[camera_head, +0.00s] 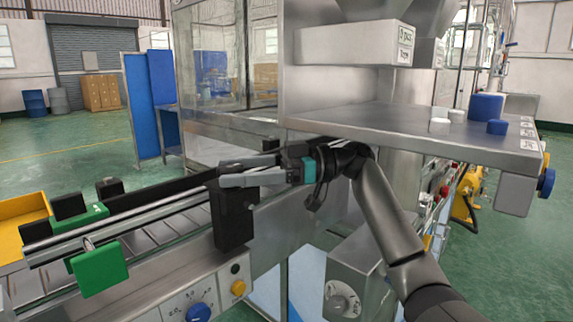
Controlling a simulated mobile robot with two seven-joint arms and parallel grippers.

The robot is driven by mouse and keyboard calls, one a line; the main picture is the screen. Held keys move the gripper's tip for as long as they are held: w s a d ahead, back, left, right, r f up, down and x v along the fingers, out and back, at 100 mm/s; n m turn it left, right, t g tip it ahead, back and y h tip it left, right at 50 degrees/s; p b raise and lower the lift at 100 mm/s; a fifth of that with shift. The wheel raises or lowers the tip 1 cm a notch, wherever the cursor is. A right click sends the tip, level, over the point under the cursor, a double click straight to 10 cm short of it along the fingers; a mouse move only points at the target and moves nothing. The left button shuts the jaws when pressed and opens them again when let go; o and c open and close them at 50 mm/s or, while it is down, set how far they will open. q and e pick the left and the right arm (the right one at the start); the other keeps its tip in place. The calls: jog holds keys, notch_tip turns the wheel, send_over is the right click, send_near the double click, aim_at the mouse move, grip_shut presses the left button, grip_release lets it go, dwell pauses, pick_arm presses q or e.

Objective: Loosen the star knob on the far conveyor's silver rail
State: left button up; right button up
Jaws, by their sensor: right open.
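The conveyor (150,262) runs from the lower left toward the machine, with a silver rail (150,209) along it. My right gripper (224,171) is open and points left, its two grey fingers apart with nothing seen between them. It is over the machine end of the rail, just above a black block (235,222) on the conveyor's near side. I cannot make out a star knob for certain; it may be hidden by the fingers or the block. My left gripper is out of view.
A green block (100,269) and a green bracket (80,220) sit at the rail's left part, near a yellow tray (22,212). A steel shelf (420,124) with blue and white caps overhangs my right arm. A glazed enclosure (215,60) stands behind.

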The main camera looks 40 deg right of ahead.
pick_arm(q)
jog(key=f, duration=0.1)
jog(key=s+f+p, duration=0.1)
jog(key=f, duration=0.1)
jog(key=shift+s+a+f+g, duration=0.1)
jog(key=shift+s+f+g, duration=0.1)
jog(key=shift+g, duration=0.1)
pick_arm(e)
jog(key=v, duration=1.1)
jog(key=shift+d, duration=0.1)
